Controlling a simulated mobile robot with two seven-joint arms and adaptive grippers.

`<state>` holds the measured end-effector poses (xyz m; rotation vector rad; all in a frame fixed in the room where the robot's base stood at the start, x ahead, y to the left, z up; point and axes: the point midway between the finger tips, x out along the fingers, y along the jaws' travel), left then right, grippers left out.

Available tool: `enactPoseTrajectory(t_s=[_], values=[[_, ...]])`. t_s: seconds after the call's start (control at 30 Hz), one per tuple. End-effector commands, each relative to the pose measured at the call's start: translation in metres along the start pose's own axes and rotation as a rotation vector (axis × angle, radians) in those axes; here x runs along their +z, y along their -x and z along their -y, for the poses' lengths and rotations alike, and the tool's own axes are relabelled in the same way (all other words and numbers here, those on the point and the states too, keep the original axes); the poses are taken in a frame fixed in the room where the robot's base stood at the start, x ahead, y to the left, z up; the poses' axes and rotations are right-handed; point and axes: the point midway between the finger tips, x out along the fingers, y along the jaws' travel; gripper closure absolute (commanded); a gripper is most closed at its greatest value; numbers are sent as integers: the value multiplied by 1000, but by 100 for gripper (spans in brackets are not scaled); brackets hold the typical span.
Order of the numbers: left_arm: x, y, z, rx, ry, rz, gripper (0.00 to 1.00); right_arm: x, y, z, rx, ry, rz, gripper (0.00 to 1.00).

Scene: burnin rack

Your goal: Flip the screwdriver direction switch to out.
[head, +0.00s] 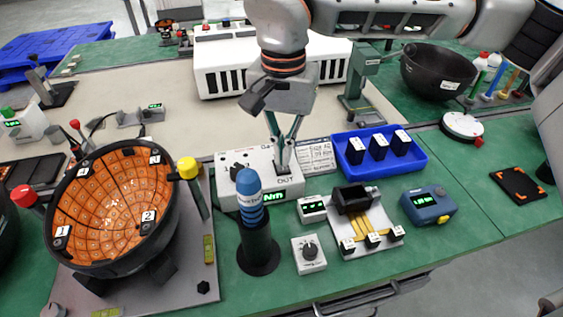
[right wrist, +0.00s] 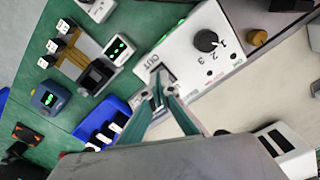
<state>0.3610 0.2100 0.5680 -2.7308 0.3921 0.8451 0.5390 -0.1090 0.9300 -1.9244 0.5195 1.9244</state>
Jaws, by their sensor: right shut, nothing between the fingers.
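The white screwdriver controller box (head: 262,186) has a green display, a dark knob and a label reading OUT at its right end. In the right wrist view the box (right wrist: 200,52) shows the knob (right wrist: 206,40) with numbers and a dark direction switch (right wrist: 163,73) beside the OUT label. My right gripper (head: 281,168) points down with its fingers together and empty. Its tips (right wrist: 158,92) are at the switch and partly hide it; I cannot tell if they touch or which way the switch is set. The blue screwdriver (head: 250,192) stands in a black holder. My left gripper is not in view.
A blue tray (head: 354,172) with dark blocks lies right of the box. A small white display unit (head: 312,209), a white knob box (head: 309,254) and a blue meter (head: 428,205) are in front. A black bowl with orange panels (head: 68,208) stands left.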

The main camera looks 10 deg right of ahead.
Motion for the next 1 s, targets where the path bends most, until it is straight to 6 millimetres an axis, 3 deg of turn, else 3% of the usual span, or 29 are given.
enactPoseTrajectory(t_s=[1.0], values=[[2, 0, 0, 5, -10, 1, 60, 0, -7, 0, 1, 0, 0, 100]])
